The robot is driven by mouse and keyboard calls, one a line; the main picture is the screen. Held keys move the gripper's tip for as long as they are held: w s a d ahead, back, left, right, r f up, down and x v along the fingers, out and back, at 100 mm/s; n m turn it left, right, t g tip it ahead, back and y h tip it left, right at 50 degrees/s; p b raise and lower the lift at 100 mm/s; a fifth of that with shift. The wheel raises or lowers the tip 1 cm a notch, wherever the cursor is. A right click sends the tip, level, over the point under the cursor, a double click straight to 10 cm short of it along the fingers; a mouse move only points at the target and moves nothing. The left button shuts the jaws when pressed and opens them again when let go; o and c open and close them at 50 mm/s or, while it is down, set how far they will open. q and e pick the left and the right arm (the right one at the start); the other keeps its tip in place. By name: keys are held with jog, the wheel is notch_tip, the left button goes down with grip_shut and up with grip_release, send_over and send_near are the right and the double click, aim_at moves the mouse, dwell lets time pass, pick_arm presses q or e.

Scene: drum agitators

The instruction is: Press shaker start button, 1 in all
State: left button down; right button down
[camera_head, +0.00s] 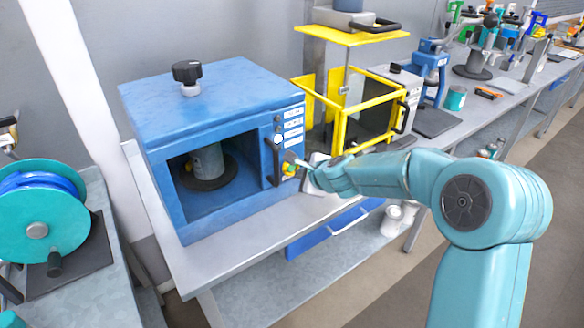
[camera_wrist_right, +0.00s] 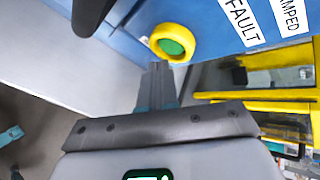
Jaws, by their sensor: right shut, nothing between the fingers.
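The blue shaker cabinet (camera_head: 215,115) stands on the bench with a drum (camera_head: 208,162) visible inside its opening. Its start button, a green disc in a yellow ring (camera_head: 289,169), is low on the right of the front panel, beside the black handle. The button (camera_wrist_right: 172,46) also shows in the right wrist view. My right gripper (camera_head: 299,163) is shut and empty, its fingertips (camera_wrist_right: 158,70) right by the yellow ring. I cannot tell whether they touch it. My left gripper is not in view.
The black door handle (camera_head: 273,163) is close to the button. A yellow-framed machine (camera_head: 345,125) stands to the right of the cabinet. A teal reel (camera_head: 40,225) with blue hose is at left. Bare bench top (camera_head: 225,248) lies in front of the cabinet.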

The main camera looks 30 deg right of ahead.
dwell(0.7)
jog(key=shift+w, duration=0.45)
